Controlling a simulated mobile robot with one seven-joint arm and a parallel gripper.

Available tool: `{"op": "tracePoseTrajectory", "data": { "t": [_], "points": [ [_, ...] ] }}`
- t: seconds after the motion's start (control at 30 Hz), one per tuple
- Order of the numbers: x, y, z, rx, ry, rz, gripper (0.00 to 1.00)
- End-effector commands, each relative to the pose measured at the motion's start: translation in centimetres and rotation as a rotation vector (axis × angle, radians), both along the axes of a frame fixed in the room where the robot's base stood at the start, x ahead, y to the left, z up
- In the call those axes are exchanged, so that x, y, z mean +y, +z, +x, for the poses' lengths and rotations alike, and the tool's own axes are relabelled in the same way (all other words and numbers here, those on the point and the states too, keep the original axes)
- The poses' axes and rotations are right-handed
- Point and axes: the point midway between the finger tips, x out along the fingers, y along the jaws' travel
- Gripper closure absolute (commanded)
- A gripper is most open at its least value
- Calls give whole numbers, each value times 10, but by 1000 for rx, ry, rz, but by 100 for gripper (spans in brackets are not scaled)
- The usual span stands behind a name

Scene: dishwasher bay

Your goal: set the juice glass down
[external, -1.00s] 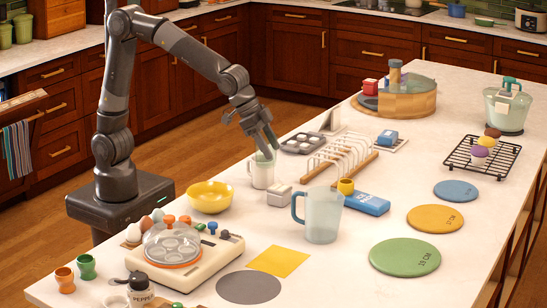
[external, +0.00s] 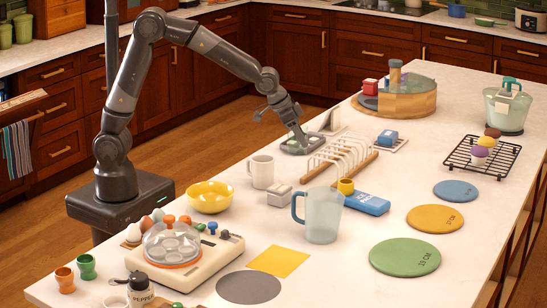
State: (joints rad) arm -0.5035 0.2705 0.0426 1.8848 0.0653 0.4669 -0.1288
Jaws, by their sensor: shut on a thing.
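My gripper (external: 300,137) is at the dark muffin tin (external: 308,150), its fingers pointing down over the tin's far left part. It is shut on the juice glass (external: 292,143), which shows only as a small pale, greenish see-through shape at the fingertips. The glass's outline is hard to make out, and I cannot tell whether its base touches the tin.
A white mug (external: 262,171) stands nearer the camera.

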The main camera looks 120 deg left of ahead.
Motion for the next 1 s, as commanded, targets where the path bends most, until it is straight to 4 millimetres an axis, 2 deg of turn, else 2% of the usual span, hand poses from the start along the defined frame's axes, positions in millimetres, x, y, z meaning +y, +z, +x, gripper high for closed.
{"op": "tracePoseTrajectory", "data": {
  "t": [0.03, 0.17, 0.27, 0.53, 0.9, 0.93, 1.0],
  "points": [
    [7, -4, 0, 1, 2, -1, 69],
    [16, -9, 0, 0, -1, 0, 69],
    [17, -14, 0, 1, -2, 0, 69],
    [16, -49, 0, 1, -1, -1, 69],
    [16, -53, 1, 0, -2, 0, 69],
    [16, -53, 1, 0, -1, 0, 39],
    [16, -53, 0, 0, -1, 0, 33]
  ]
}}
